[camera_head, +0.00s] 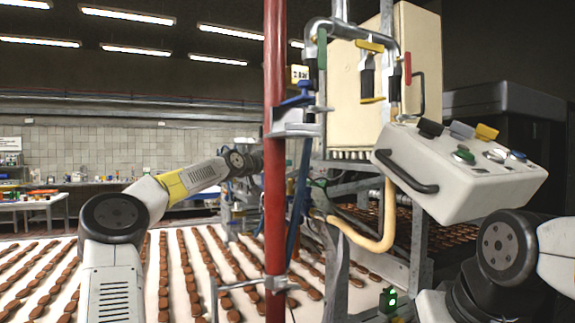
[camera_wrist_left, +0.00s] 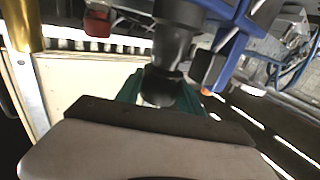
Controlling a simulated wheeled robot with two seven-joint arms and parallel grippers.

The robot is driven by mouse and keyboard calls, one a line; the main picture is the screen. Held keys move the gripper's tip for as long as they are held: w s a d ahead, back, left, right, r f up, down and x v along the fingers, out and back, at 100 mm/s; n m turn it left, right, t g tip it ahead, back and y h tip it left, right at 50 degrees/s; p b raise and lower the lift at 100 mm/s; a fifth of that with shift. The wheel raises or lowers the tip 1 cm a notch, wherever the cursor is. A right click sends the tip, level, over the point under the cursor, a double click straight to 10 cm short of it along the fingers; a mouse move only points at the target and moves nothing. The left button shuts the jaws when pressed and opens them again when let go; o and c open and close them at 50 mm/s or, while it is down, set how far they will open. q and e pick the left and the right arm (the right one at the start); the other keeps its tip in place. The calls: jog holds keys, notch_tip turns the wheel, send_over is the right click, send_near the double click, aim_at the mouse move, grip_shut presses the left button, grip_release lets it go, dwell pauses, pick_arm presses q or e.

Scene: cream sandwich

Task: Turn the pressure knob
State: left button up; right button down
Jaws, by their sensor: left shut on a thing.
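In the left wrist view, a black knob-like part (camera_wrist_left: 178,42) stands in front of my left gripper (camera_wrist_left: 168,92), which is shut on its lower end. Green edges show on both sides of the part, and my own pale wrist housing covers the lower picture. In the head view, my left arm reaches from the left toward the red pole (camera_head: 275,200); its gripper and the knob are hidden behind the pole there. I cannot read any marking on the knob. My right arm shows at the lower right, with its gripper out of view.
A white control box (camera_head: 455,175) with switches and a black handle hangs at the right. A conveyor (camera_head: 70,300) with rows of brown biscuits runs at the lower left. Blue parts (camera_wrist_left: 235,20) are close to the knob in the wrist view.

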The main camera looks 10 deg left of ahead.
pick_arm(q)
jog(key=shift+d+r+m+g+h, duration=0.1)
jog(key=shift+d+m+g+h, duration=0.1)
jog(key=shift+m+g+h, duration=0.15)
jog(key=o, duration=1.4)
jog(key=shift+s, duration=0.1)
jog(key=shift+a, duration=0.15)
jog(key=shift+a, duration=0.1)
jog(key=shift+s+a, duration=0.2)
jog(key=shift+s, duration=0.1)
jog(key=shift+v, duration=3.5)
jog(key=shift+s+d, duration=0.1)
jog(key=shift+s, duration=0.05)
